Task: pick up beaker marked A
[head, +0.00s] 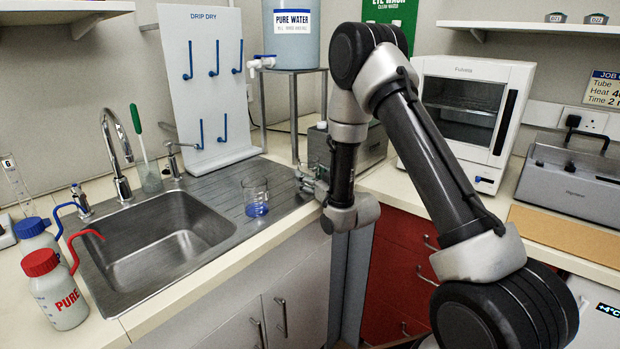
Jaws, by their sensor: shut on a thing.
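A clear glass beaker (256,190) with a little blue liquid at the bottom stands upright on the drainer to the right of the sink. No letter A can be read on it. My gripper (306,178) is to the right of this beaker, with a visible gap between them. It is small in the picture and partly hidden by my arm. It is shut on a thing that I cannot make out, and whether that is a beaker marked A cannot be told.
The steel sink (150,285) and tap (118,155) are at left. A red-capped bottle (62,300) and blue-capped bottle (38,240) stand beside it. Behind are the drip-dry board (205,120), water tank (291,45) and its stand (294,110). A white oven (470,115) stands right.

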